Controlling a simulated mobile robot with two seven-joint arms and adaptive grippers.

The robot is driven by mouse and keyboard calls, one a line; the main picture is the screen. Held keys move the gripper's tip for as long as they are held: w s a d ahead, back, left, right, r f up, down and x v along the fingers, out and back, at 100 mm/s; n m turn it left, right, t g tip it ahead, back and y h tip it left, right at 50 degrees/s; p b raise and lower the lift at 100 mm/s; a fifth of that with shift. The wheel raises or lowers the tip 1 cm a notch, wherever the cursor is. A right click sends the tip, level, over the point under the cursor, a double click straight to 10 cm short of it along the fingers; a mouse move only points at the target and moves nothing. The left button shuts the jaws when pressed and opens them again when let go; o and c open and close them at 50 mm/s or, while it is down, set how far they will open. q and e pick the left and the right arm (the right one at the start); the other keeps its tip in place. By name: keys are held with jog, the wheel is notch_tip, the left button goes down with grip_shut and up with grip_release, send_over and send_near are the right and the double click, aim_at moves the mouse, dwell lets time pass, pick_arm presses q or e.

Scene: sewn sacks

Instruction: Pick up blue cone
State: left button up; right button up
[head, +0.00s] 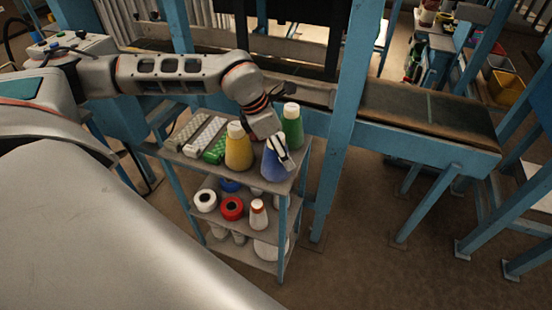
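The blue cone (274,168) stands at the front right corner of the top shelf of a small rack (190,160). My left arm reaches in from the left, and its gripper (280,152) points down over the cone. A pale finger lies across the cone's upper right side. The gripper and wrist hide the cone's top. I cannot tell whether the fingers are closed on it. The cone looks upright and at shelf level. My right gripper is not in view.
A yellow cone (238,150) stands close left of the blue one, and a green cone (292,128) close behind it. Spools, including a red one (232,208), fill the lower shelf. A blue post (345,120) and a conveyor (420,115) stand to the right.

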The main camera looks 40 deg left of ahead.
pick_arm(q)
jog(key=c, duration=1.3)
jog(key=shift+r, duration=0.1)
